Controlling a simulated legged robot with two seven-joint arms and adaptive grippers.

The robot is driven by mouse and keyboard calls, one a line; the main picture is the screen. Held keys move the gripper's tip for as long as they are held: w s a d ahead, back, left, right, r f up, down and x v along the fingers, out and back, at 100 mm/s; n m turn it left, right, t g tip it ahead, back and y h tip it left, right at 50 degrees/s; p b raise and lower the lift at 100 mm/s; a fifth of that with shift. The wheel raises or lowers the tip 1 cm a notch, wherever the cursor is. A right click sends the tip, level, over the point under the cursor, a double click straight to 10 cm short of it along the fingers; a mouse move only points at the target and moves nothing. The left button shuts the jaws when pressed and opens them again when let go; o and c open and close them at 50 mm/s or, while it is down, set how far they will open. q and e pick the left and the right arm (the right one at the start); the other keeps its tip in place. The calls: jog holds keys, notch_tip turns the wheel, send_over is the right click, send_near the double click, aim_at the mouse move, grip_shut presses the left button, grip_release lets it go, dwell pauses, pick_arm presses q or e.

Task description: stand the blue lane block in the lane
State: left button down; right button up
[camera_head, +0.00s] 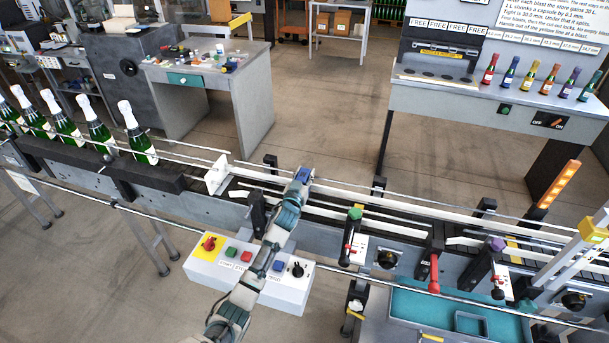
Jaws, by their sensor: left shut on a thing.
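The blue lane block (304,173) is a small dark blue piece at the tip of my left gripper (299,183), over the conveyor. My left gripper is shut on it. My arm reaches up from the bottom of the picture. The lane (375,203) is the strip between pale rails on the conveyor and runs off to the right of the block. I cannot tell whether the block touches the lane floor. My right gripper is not in view.
Green bottles (96,130) with white tops stand on the conveyor at left. A white control box (240,272) sits below my arm. A white plate (217,176) stands left of the block.

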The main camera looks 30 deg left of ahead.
pick_arm(q)
jog(key=c, duration=0.7)
grip_release()
jog(key=f, duration=0.3)
jog(key=shift+s+d+f+g, duration=0.1)
jog(key=shift+d+g, duration=0.1)
jog(key=shift+g, duration=0.1)
jog(key=shift+s+d, duration=0.1)
jog(key=shift+s+f, duration=0.15)
jog(key=shift+f, duration=0.05)
jog(key=s+r, duration=0.1)
jog(key=s, duration=0.1)
jog(key=s+d+r, duration=0.1)
jog(key=s, duration=0.1)
jog(key=s+r, duration=0.1)
jog(key=s, duration=0.2)
jog(key=shift+s+d, duration=0.1)
jog(key=shift+d, duration=0.05)
